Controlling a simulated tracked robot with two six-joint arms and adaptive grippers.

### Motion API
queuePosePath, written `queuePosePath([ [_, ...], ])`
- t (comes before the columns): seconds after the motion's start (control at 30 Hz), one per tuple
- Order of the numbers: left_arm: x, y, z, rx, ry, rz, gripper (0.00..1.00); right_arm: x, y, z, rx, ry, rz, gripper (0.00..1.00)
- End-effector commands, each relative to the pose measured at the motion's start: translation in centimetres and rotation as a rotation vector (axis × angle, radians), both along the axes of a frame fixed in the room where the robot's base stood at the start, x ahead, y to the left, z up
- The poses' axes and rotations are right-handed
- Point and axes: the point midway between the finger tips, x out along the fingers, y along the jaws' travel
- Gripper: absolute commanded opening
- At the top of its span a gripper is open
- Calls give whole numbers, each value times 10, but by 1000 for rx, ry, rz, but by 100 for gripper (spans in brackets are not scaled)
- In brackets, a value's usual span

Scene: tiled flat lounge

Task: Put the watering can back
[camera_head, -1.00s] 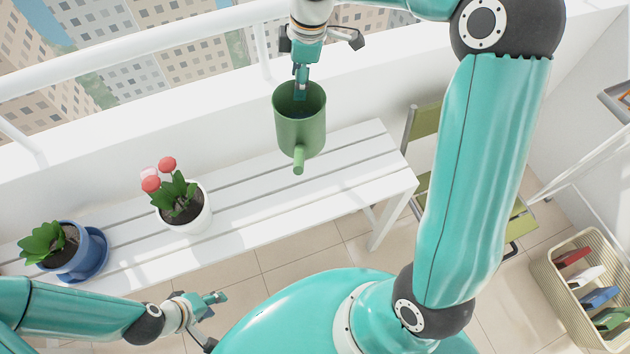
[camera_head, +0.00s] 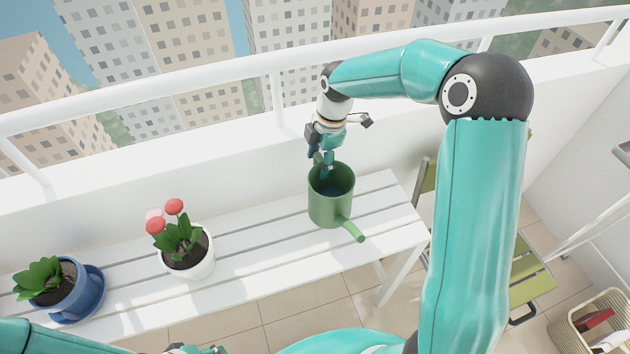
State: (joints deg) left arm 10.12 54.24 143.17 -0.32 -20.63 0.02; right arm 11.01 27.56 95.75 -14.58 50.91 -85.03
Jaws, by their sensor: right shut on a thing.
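The green watering can (camera_head: 331,205) is upright at the right part of the white slatted bench (camera_head: 255,262), its spout pointing to the lower right. I cannot tell whether its base touches the slats. My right gripper (camera_head: 325,170) reaches down to the can's far rim and is shut on the can; its fingertips are partly hidden by the can. My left gripper (camera_head: 195,350) shows only as a sliver at the bottom edge, so its jaws cannot be read.
A white pot with red and pink flowers (camera_head: 188,257) and a blue pot with a leafy plant (camera_head: 70,292) stand on the bench to the left. A green folding chair (camera_head: 528,285) and a cream basket (camera_head: 575,330) are at the right. A white railing (camera_head: 200,80) runs behind.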

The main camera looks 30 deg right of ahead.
Motion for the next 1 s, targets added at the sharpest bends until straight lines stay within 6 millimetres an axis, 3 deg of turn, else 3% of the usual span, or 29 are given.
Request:
queuePosePath([
  [0.1,0,0,2,0,0,0,40,0,0,-20,1,1,-1,0],
  [0.37,0,0,3,0,0,0,40,0,0,-38,0,0,-1,0],
  [0.6,0,0,6,0,0,0,40,0,1,-69,1,1,-1,0],
  [0.97,0,0,5,0,0,0,40,1,1,-74,0,-2,0,0],
  [1.0,0,0,4,0,0,0,40,1,1,-75,0,-2,0,61],
])
